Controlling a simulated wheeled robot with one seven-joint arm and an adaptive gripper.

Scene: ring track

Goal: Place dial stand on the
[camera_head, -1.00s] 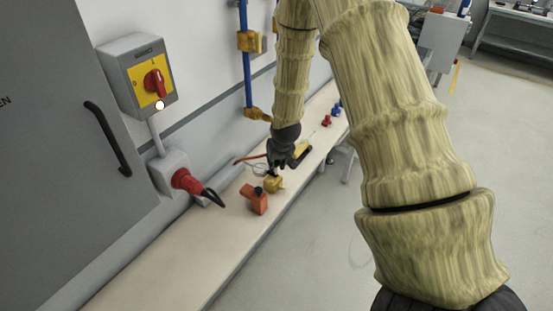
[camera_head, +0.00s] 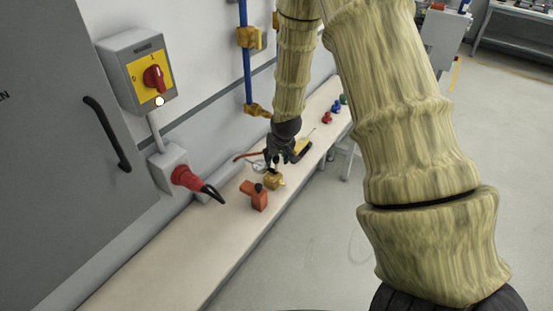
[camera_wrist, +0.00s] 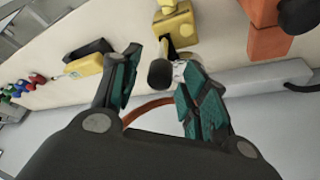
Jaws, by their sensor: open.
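No part is plainly marked as the dial stand. A yellow block (camera_head: 273,181) stands on the bench below my gripper (camera_head: 279,160); it also shows at the top of the wrist view (camera_wrist: 178,25). A thin stem with a black round knob (camera_wrist: 160,73) extends from the yellow block. The knob sits between the spread fingers of my gripper (camera_wrist: 157,80), close to the right finger. The fingers are open with teal pads. Whether a finger touches the knob or stem I cannot tell.
An orange-red block (camera_head: 257,196) with a black knob stands nearer on the narrow bench (camera_head: 170,255). A yellow and black device (camera_wrist: 84,64) and a red cable (camera_wrist: 146,109) lie near the gripper. A red plug (camera_head: 186,178) juts from the wall. The near bench is clear.

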